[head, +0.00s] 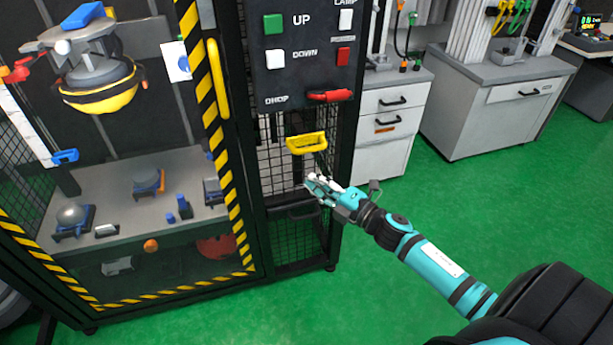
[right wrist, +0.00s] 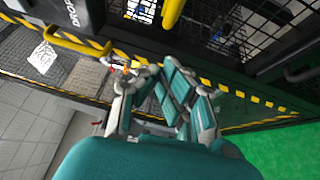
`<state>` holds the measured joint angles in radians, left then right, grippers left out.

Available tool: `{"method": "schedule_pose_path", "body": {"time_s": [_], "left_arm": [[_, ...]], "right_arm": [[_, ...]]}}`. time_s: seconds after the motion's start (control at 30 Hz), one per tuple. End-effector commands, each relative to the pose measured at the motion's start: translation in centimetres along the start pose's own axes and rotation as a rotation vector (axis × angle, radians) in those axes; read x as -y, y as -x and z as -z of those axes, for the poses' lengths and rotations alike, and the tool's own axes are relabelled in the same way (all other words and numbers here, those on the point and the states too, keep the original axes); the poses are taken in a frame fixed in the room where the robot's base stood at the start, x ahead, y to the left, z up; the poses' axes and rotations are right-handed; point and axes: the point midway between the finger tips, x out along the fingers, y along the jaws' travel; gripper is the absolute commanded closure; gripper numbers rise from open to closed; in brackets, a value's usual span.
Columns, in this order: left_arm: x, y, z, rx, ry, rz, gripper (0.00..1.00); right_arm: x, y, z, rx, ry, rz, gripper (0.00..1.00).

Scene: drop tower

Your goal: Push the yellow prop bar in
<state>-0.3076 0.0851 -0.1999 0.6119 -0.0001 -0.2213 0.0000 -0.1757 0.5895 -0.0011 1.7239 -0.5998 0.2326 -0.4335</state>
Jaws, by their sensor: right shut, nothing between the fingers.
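In the right wrist view a yellow piece at the top edge (right wrist: 172,12) appears to be the same handle, partly cut off. My right gripper (head: 312,184) is shut and empty, just below the yellow handle in the head view and apparently apart from it. Its teal fingers also show in the right wrist view (right wrist: 158,82). How deep the bar sits in the tower cannot be told. My left gripper is not in view.
The control panel (head: 308,70) with a red drop lever (head: 330,96) is above the bar. A tall yellow handle (head: 217,80) and a striped post (head: 205,90) stand to its left. A black handle (head: 290,211) is below. White cabinets (head: 393,125) stand at right; green floor is free in front.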

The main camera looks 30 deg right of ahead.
Motion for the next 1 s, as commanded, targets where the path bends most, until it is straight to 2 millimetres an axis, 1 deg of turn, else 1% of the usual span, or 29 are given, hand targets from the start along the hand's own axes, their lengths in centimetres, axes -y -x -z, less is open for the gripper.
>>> {"method": "schedule_pose_path", "body": {"time_s": [0.03, 0.13, 0.2, 0.33, 0.47, 0.67, 1.0], "left_arm": [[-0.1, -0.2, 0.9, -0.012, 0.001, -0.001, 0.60], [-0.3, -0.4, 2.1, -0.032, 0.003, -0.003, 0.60], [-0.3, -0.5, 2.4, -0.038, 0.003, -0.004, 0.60], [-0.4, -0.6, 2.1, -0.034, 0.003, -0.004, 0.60], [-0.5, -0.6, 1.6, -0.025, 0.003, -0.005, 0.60], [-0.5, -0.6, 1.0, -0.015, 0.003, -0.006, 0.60], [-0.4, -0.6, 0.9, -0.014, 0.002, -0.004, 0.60]], "right_arm": [[0.3, 1.0, 0.1, -0.001, -0.001, 0.004, 1.00], [0.2, 2.7, 0.1, 0.000, -0.001, 0.003, 1.00], [0.2, 3.6, 0.1, -0.001, -0.001, 0.003, 1.00], [0.1, 4.8, 0.1, 0.000, 0.000, 0.001, 1.00], [0.0, 5.2, 0.0, 0.000, 0.000, 0.001, 1.00], [0.0, 5.2, 0.0, 0.000, 0.000, 0.000, 1.00], [0.1, 5.2, 0.0, 0.001, -0.002, 0.001, 1.00]]}}
